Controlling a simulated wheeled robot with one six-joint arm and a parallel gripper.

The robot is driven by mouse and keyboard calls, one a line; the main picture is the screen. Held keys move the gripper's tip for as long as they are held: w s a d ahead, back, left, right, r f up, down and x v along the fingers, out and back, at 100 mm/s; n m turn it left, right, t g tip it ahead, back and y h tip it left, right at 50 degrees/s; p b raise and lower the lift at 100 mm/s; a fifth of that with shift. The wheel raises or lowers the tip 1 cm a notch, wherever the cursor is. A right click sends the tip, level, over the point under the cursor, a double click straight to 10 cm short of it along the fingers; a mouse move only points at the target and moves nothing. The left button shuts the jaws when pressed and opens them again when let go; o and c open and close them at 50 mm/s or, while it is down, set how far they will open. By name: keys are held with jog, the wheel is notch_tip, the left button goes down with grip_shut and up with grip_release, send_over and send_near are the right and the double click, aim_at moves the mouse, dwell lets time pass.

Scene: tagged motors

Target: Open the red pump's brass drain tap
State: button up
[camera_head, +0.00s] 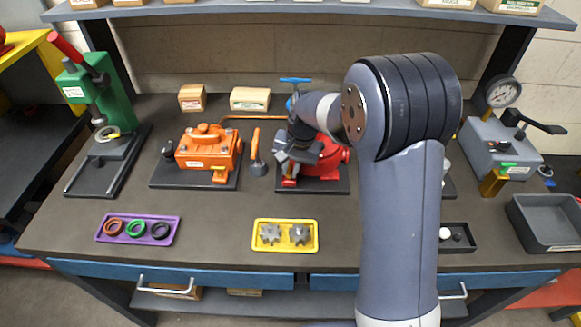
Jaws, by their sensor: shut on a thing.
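The red pump (331,158) stands on a dark base plate (335,187) in the middle of the bench. My arm covers part of it from the right. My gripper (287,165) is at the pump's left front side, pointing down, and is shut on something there. The brass drain tap cannot be made out; my gripper hides that part of the pump, so I cannot tell how the tap is turned. A blue valve handle (295,80) rises behind my gripper.
An orange pump (208,150) and an upright orange-handled lever (256,150) stand to the left. A yellow tray (285,249) with grey gears and a purple tray (138,242) with rings lie in front. A grey test unit (497,145) with a gauge is at right.

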grip_shut()
jog(key=shift+w+n+b, duration=0.1)
jog(key=shift+n+b, duration=0.2)
jog(key=shift+n, duration=0.9)
jog(key=o, duration=0.6)
grip_release()
jog(key=shift+r, duration=0.15)
